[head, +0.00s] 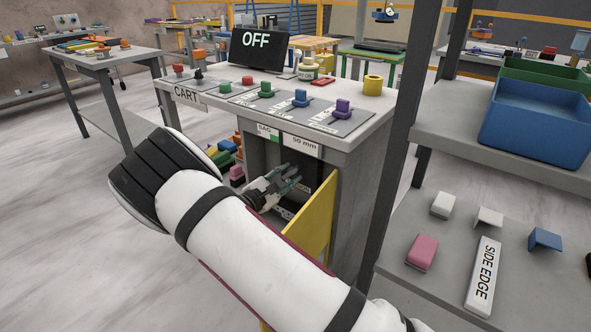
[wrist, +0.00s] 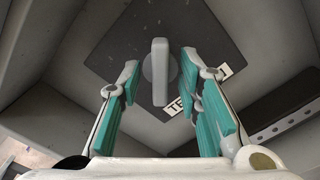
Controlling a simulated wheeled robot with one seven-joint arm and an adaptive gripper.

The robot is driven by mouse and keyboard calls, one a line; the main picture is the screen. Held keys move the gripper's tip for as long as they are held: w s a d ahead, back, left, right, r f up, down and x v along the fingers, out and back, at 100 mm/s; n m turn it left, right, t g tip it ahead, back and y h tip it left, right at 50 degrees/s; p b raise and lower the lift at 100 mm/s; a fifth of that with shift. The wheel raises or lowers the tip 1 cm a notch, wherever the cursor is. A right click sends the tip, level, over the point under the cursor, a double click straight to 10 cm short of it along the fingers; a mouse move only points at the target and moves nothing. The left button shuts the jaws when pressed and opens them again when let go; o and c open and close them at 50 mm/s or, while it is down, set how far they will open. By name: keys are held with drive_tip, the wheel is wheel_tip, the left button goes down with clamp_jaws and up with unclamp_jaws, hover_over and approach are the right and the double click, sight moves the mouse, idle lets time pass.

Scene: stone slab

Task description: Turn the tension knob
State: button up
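The tension knob is a pale grey bar handle (wrist: 160,72) on a round base, mounted on a dark square plate (wrist: 205,45) in the wrist view. A partly hidden label starting with "TE" (wrist: 180,113) lies beside it. My gripper (wrist: 162,85) is open, with its teal-padded fingers on either side of the handle and a gap showing on both sides. In the head view my gripper (head: 287,180) reaches into the open compartment of the stone cart (head: 365,125). The knob cannot be made out in the head view.
A yellow door (head: 318,215) stands open at the compartment. Compartment walls close in around my gripper, and a dark slotted strip (wrist: 285,115) lies at right. Several coloured knobs and an "OFF" display (head: 258,48) are on the cart top. A shelf with a blue bin (head: 535,120) stands right.

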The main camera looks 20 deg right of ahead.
drive_tip(key=shift+w+d, duration=0.35)
drive_tip(key=shift+d, duration=0.15)
clamp_jaws()
drive_tip(key=shift+m, duration=0.4)
drive_tip(key=m+b, duration=0.1)
drive_tip(key=m, duration=0.3)
drive_tip(key=shift+f+m+b, duration=0.1)
drive_tip(key=shift+m+b, duration=0.2)
drive_tip(key=shift+b, duration=0.1)
drive_tip(key=m+b, duration=0.3)
drive_tip(key=m, duration=0.2)
drive_tip(key=shift+a, duration=0.1)
